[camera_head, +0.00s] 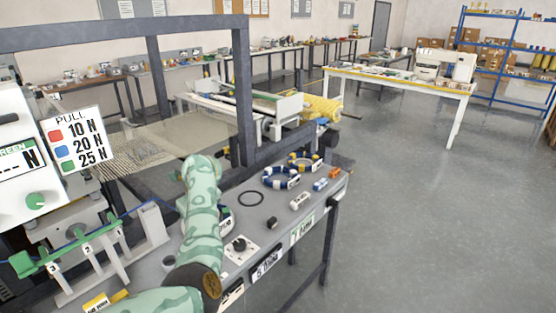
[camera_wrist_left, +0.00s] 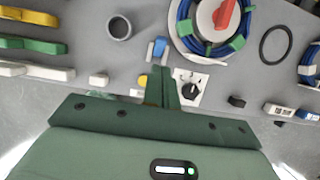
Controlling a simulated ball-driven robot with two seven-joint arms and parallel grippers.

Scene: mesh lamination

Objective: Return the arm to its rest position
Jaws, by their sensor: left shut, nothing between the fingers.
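My left arm (camera_head: 200,215), in a pale green camouflage pattern, rises from the bottom of the head view over the left part of the grey bench (camera_head: 275,222). Its gripper cannot be made out there. In the left wrist view my left gripper (camera_wrist_left: 163,76) shows green fingers closed together with nothing between them. They are over the bench top, beside a black knob on a white plate (camera_wrist_left: 188,88) and near a small blue block (camera_wrist_left: 157,48). Whether the fingers touch anything below cannot be told. My right gripper is in neither view.
A black ring (camera_head: 251,199) and blue-white coils (camera_head: 280,178) lie on the bench. A dark frame post (camera_head: 243,95) stands behind the arm. A numbered green lever rack (camera_head: 70,252) and a force display (camera_head: 18,160) stand at left. The floor at right (camera_head: 430,210) is clear.

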